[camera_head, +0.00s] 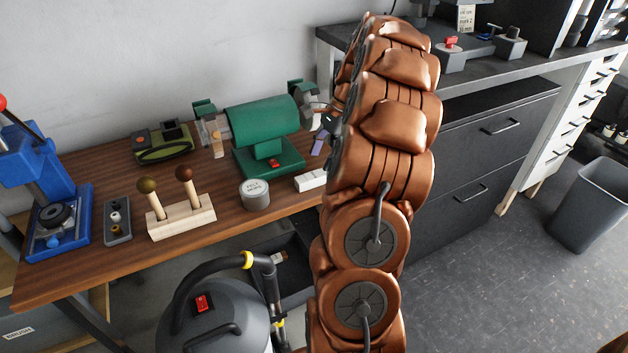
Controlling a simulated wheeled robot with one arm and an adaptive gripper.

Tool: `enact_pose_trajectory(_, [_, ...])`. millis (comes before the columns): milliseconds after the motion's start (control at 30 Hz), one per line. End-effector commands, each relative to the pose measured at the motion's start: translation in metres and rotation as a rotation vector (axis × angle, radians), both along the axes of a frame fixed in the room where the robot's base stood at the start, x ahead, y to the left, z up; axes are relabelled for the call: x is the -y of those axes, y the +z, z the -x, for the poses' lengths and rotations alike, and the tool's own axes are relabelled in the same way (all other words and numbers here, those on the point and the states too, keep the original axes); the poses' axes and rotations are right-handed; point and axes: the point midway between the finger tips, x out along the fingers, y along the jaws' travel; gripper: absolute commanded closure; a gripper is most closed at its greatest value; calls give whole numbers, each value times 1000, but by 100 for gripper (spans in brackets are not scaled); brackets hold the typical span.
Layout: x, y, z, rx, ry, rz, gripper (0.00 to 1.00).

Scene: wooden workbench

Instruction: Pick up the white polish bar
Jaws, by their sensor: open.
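The white polish bar (311,180) lies on the wooden workbench (110,185) near its front edge, just right of the green bench grinder's base. Its right end is close to my copper arm in the picture. My gripper (329,124) shows only in part as dark pieces at the left side of my arm, above and behind the bar in the picture. It is open and apart from the bar. Most of it is hidden by my arm.
The green grinder (264,125) and a round grey tin (255,193) stand left of the bar. A small purple piece (319,143) is behind it. A wooden block with two handled tools (181,217) and a blue press (52,195) are further left. A grey vacuum (215,310) stands in front.

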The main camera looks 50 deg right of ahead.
Motion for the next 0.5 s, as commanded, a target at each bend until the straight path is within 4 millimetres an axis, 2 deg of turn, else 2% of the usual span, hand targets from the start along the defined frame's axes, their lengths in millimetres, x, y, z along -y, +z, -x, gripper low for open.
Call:
enact_pose_trajectory(267, [-9, -15, 0, -1, 2, -1, 35])
enact_pose_trajectory(500, [-22, -42, -3, -1, 2, -2, 35])
